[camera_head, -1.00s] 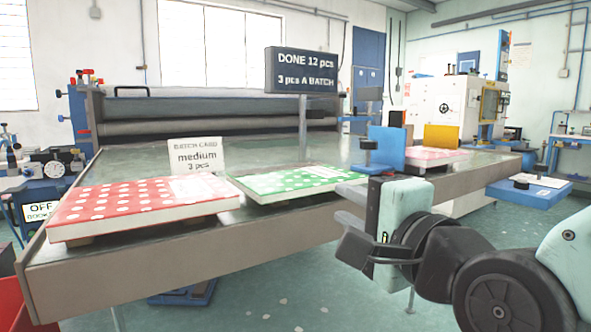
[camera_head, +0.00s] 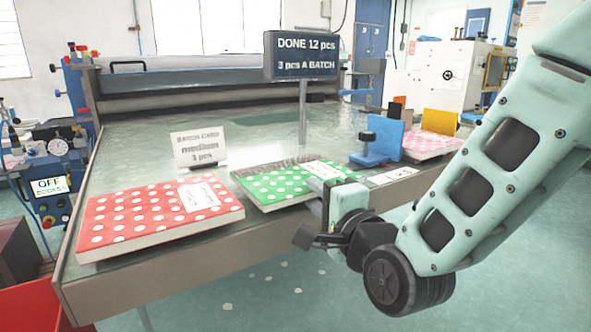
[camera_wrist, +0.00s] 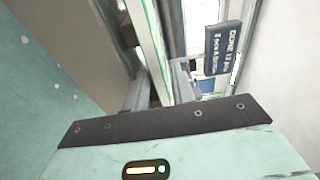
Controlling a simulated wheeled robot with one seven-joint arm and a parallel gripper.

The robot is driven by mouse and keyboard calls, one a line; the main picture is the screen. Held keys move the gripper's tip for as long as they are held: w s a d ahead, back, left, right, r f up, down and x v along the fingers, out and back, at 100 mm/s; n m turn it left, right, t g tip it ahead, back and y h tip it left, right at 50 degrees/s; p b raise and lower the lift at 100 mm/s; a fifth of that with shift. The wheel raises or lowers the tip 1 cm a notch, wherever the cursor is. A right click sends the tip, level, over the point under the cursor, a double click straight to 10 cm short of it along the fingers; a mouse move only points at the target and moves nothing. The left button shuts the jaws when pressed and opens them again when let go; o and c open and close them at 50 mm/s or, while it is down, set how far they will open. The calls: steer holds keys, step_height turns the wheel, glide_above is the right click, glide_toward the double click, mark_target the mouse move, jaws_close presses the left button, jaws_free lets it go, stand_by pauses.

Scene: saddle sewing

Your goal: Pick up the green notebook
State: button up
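The green notebook (camera_head: 265,187), with white dots and a white label, lies on the front part of the metal table. Its right front corner is beside my gripper (camera_head: 316,196). In the wrist view the notebook's page edge (camera_wrist: 151,40) shows between the two fingers of my gripper (camera_wrist: 160,88). One finger is above the cover and the other is on the underside. The fingers are apart, and a gap seems to show on the underside; firm contact is not clear.
A red dotted notebook (camera_head: 150,215) lies to the left, a pink one (camera_head: 430,145) at the far right. A batch card (camera_head: 198,150), a sign on a post (camera_head: 303,55) and a blue stand (camera_head: 378,142) are on the table (camera_head: 130,150).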

mark_target(301, 180)
steer(key=shift+p+x, duration=0.35)
steer(key=shift+x, duration=2.85)
steer(key=shift+f, duration=0.1)
jaws_close()
